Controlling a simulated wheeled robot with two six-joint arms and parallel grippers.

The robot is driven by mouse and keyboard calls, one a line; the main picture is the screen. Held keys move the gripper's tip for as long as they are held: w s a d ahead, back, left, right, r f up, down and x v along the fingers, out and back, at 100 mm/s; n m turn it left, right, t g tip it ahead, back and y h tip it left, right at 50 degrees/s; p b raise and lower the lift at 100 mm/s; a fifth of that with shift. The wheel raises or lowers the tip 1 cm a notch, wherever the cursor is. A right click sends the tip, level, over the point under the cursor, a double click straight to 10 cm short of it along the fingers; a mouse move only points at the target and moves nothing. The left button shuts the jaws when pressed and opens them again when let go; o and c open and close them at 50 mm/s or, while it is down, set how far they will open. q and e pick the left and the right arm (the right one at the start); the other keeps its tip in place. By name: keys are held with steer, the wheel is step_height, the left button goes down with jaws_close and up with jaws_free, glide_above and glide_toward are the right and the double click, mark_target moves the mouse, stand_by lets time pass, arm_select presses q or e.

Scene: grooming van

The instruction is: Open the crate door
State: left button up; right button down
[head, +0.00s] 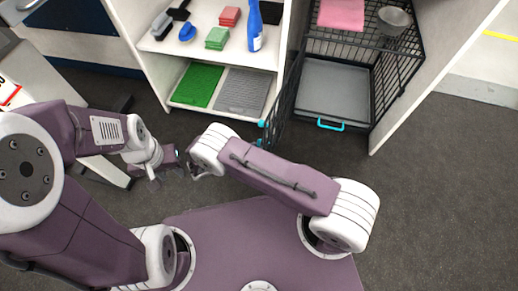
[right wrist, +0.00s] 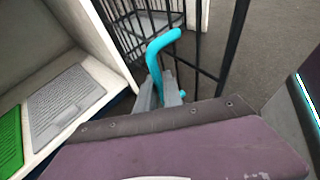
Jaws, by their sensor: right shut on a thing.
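The black wire crate (head: 375,50) stands at the upper right in the head view, its front open. Its wire door (head: 284,108) is swung out to the left, roughly square to the front, in both views. The door's cyan handle (right wrist: 155,55) shows in the right wrist view. My right gripper (right wrist: 165,97) is shut on that handle; in the head view my own arm hides it. My left gripper (head: 170,166) is left of the right arm's bend, away from the door; its fingers are too small to judge.
A shelf unit (head: 150,62) stands left of the door, with a green mat (head: 197,85), a grey mat (head: 242,91), brushes and a blue bottle (head: 255,28). A grey tray (head: 333,90) lies in the crate. A white panel (head: 428,70) stands right. The floor at right is clear.

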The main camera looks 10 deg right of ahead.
steer(key=shift+w, duration=0.1)
steer(key=c, duration=1.5)
jaws_free()
steer(key=shift+d, duration=0.1)
